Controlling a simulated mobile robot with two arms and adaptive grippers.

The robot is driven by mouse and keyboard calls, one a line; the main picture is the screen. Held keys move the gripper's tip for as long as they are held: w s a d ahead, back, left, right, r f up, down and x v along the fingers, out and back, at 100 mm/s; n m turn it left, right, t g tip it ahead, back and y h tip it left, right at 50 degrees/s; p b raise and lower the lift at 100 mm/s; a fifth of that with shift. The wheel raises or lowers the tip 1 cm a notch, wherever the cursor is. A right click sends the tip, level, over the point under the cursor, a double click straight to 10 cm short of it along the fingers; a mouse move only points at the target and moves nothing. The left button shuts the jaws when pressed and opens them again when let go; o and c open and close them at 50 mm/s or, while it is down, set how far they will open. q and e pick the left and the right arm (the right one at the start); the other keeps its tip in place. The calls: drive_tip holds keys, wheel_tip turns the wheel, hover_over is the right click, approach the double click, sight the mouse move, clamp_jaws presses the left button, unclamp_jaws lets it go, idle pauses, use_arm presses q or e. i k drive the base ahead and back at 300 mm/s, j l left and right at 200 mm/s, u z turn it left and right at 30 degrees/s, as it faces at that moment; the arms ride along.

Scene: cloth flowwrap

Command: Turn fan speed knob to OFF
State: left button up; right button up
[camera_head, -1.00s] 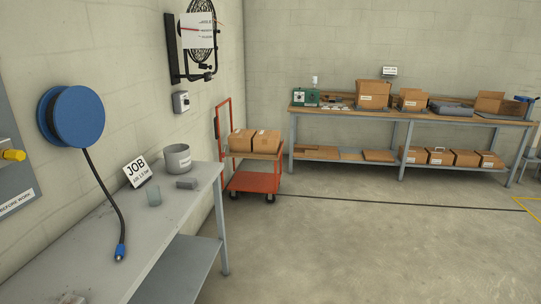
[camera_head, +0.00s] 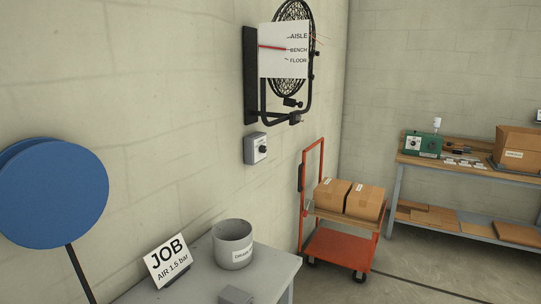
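The fan speed control is likely the small grey wall box (camera_head: 255,148) with a dark round knob (camera_head: 263,149), mounted below the fan. The knob's setting is too small to read. The black wall fan (camera_head: 293,82) hangs above it, with a white card in front marked AISLE, BENCH and FLOOR and a red pointer near BENCH. Neither of my grippers shows in the head view.
A grey bench (camera_head: 275,262) below carries a grey bin (camera_head: 233,246), a JOB sign (camera_head: 167,261) and a grey block (camera_head: 236,296). A blue hose reel (camera_head: 50,193) is at left. A red cart (camera_head: 340,248) with two boxes stands right of the bench. Open floor lies farther right.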

sight(263, 150)
drive_tip(key=i+l+u, duration=0.15)
drive_tip(key=i+l, duration=0.65)
